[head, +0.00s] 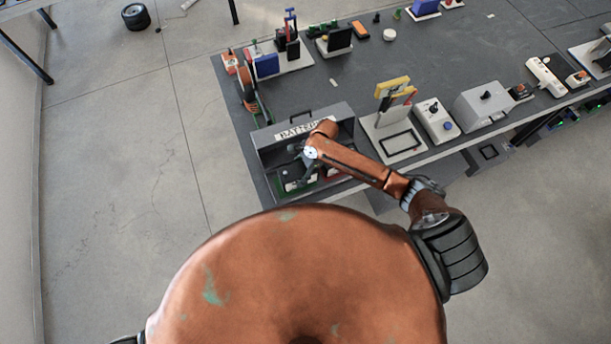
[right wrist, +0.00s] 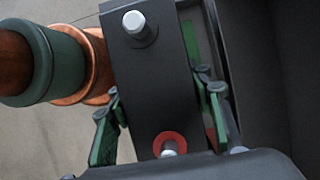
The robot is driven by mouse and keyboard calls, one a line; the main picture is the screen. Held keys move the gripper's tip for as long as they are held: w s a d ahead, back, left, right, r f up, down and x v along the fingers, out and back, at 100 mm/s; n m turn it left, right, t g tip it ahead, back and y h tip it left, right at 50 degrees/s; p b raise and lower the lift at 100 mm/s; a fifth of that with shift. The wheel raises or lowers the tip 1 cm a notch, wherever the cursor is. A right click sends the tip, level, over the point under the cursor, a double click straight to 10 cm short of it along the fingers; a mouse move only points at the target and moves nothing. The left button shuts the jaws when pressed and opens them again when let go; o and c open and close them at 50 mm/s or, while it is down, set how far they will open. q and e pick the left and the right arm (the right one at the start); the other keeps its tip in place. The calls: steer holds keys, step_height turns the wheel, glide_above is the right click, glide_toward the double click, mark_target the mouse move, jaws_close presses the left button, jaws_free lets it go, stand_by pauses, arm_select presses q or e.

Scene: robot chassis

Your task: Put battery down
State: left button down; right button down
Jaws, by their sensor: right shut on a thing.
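The battery (right wrist: 165,80) is a dark block in the right wrist view, with a bare light terminal at one end and a terminal with a red ring at the other. My right gripper (right wrist: 160,122) is shut on it, one green-padded finger on each side. In the head view, my right gripper (head: 302,158) is over the grey open box labelled battery (head: 347,113). A green area shows at its left and a red one at its right. Whether the battery touches the box floor cannot be told. My left gripper is out of view.
The box stands at the table's (head: 345,82) near left corner. A white board with a yellow part (head: 393,86) and a switch box (head: 437,121) stand to its right. Coloured tools (head: 266,65) are behind it. The box's dark wall (right wrist: 270,70) rises close beside the gripper.

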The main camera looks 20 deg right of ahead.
steer(key=shift+w+a+f, duration=0.3)
steer(key=shift+w+f, duration=0.25)
steer(key=shift+w, duration=0.05)
steer(key=shift+w+a+f, duration=0.3)
steer(key=shift+w+f, duration=0.2)
steer(key=shift+w, duration=0.05)
steer(key=shift+f, duration=1.5)
steer(key=c, duration=1)
jaws_free()
steer(key=shift+s+d+f, duration=0.15)
steer(key=shift+s+f, duration=0.05)
steer(key=shift+f, duration=0.05)
steer(key=v, duration=1.2)
steer(key=shift+r, duration=0.1)
